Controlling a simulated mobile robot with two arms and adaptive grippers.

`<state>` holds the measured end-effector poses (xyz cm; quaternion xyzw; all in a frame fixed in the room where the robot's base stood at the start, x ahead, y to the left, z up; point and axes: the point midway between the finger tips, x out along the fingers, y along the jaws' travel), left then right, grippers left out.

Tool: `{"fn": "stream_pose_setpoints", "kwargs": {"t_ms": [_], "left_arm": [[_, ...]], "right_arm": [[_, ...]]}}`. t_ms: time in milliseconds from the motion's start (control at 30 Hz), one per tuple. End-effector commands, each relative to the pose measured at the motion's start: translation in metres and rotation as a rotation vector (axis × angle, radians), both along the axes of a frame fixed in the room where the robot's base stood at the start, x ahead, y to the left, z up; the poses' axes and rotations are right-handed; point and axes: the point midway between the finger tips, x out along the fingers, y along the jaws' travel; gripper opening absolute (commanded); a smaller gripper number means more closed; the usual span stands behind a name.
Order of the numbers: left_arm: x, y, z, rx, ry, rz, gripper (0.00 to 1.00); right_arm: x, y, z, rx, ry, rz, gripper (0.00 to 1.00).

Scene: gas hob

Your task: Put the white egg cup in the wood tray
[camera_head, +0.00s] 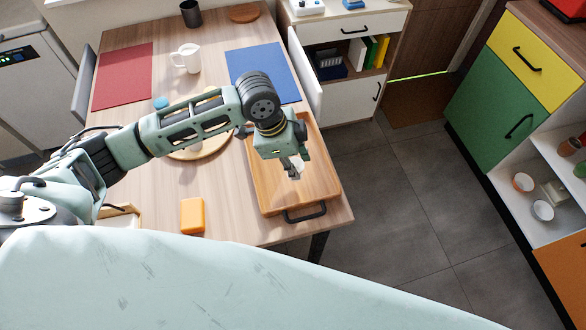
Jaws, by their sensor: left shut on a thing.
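The wood tray (322,183) lies at the right front of the wooden table, with a black handle at its near end. My left gripper (292,166) points down over the tray and is shut on the white egg cup (297,173). The egg cup is small and partly hidden by the fingers. It is within the tray's outline, but I cannot tell whether it touches the tray floor. My left forearm hides the far left part of the tray. My right gripper is not in view.
A round wooden board (222,147) lies left of the tray, partly behind my arm. An orange block (192,216) stands near the front edge. A white mug (187,58), a red mat (123,76) and a blue mat (262,72) are farther back. Grey floor lies right of the table.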

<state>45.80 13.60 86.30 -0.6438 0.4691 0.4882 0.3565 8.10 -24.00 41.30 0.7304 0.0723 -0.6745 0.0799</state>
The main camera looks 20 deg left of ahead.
Motion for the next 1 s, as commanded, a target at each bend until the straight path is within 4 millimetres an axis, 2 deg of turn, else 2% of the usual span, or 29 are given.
{"fn": "stream_pose_setpoints", "kwargs": {"t_ms": [300,667,700,900,1000], "left_arm": [[0.0,0.001,-0.038,0.001,0.001,0.0,0.03],[0.0,0.0,-0.042,0.001,0.0,0.0,0.03],[0.0,0.0,-0.043,0.001,0.0,0.0,0.31],[0.0,0.0,-0.042,0.001,0.0,0.0,0.48],[-0.001,0.0,-0.042,0.001,0.0,0.0,0.48]], "right_arm": [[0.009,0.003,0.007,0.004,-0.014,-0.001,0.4],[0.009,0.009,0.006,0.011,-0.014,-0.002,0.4],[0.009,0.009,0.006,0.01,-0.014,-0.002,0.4],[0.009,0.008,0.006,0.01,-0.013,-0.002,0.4],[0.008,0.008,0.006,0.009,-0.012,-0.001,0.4]]}}
